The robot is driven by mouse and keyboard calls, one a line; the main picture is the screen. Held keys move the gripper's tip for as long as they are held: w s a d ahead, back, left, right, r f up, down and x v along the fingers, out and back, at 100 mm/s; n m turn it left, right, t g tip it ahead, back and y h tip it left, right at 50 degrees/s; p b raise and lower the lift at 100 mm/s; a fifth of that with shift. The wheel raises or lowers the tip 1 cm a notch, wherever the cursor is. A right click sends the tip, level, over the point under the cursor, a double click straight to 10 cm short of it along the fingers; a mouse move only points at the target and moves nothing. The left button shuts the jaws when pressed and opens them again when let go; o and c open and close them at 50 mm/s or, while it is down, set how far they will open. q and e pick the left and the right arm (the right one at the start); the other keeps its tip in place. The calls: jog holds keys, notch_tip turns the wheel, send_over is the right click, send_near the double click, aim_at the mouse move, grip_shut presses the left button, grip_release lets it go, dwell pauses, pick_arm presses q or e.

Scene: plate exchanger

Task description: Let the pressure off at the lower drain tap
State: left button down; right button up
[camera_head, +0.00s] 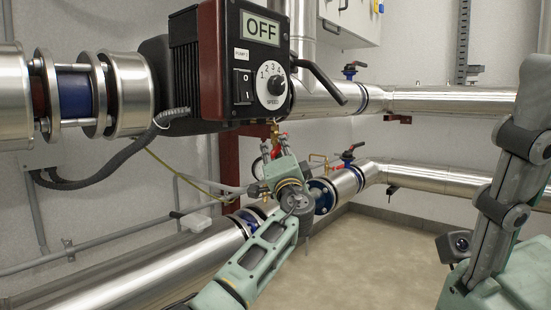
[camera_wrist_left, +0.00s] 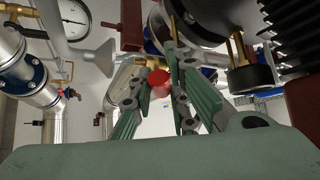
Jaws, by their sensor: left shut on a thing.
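My left gripper (camera_head: 277,143) reaches up from below to the small brass and red fittings under the pump. In the left wrist view its two fingers (camera_wrist_left: 162,95) are closed around a red tap handle (camera_wrist_left: 159,82), on a brass fitting partly hidden by the fingers. In the head view the gripper hides the handle. A brass and red fitting (camera_head: 275,130) shows just above the fingers. Whether the handle has turned cannot be told. My right gripper is out of view.
The pump (camera_head: 262,65) above reads OFF. A dial gauge (camera_wrist_left: 75,18) is close to the left of the gripper. Valves with blue bodies (camera_head: 348,155) and steel pipes (camera_head: 440,178) run behind. Black hoses (camera_head: 110,165) hang at left. The floor at right (camera_head: 380,245) is clear.

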pick_arm(q)
jog(key=shift+w+d+f+n+y, duration=0.1)
jog(key=shift+f+n+y, duration=0.2)
jog(key=shift+f+n, duration=0.1)
dwell(0.3)
jog(key=c, duration=1.7)
grip_release()
jog(key=shift+o, duration=0.2)
jog(key=shift+r, duration=0.15)
jog(key=v, duration=1.2)
jog(key=shift+c, duration=0.3)
